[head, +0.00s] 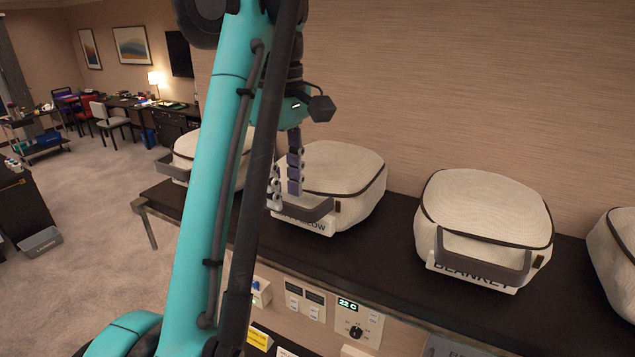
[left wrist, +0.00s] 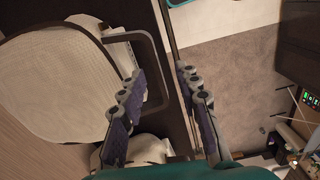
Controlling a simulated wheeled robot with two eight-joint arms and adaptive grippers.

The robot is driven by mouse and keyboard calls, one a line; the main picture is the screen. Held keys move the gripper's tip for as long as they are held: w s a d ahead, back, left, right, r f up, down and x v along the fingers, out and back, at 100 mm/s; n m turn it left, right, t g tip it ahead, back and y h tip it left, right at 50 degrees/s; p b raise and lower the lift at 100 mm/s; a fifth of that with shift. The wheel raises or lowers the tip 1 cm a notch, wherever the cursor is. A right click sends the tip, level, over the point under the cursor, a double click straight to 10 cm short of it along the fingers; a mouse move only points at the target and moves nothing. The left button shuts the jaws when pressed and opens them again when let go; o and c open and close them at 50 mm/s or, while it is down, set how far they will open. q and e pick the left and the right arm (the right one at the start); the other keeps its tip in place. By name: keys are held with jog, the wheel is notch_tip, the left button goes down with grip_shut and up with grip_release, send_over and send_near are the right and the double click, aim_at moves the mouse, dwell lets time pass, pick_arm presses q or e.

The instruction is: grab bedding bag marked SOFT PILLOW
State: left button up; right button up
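The white bedding bag (head: 335,172) with dark piping stands on a dark shelf. Its front label is partly covered by my left gripper and arm; the letters "LOW" show. Its grey loop handle (head: 308,212) sticks out at the front. My left gripper (head: 285,182) is at this handle, fingers pointing down, open. In the left wrist view the bag (left wrist: 55,70) is at left, and the handle's outer bar (left wrist: 160,75) lies between the two fingers (left wrist: 163,105) in the picture. I cannot tell whether they touch it. My right gripper is not in view.
A similar bag marked BLANKET (head: 485,215) stands to the right, with another bag (head: 618,245) at the right edge. One more bag (head: 195,150) is partly behind my left arm. The dark shelf (head: 400,255) has bare gaps between bags; a wall rises behind.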

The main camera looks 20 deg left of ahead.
aim_at(285, 214)
pick_arm(q)
jog(key=shift+w+a+f, duration=0.25)
jog(key=shift+f, duration=0.05)
jog(key=shift+a+f+n+b, duration=0.15)
jog(key=shift+f+n+b, duration=0.2)
jog(key=shift+f, duration=0.55)
jog(key=shift+s+f, duration=0.15)
jog(key=shift+f, duration=0.35)
notch_tip(285, 214, down, 5)
jog(key=shift+r+b, duration=0.2)
jog(key=shift+b, duration=0.1)
grip_shut()
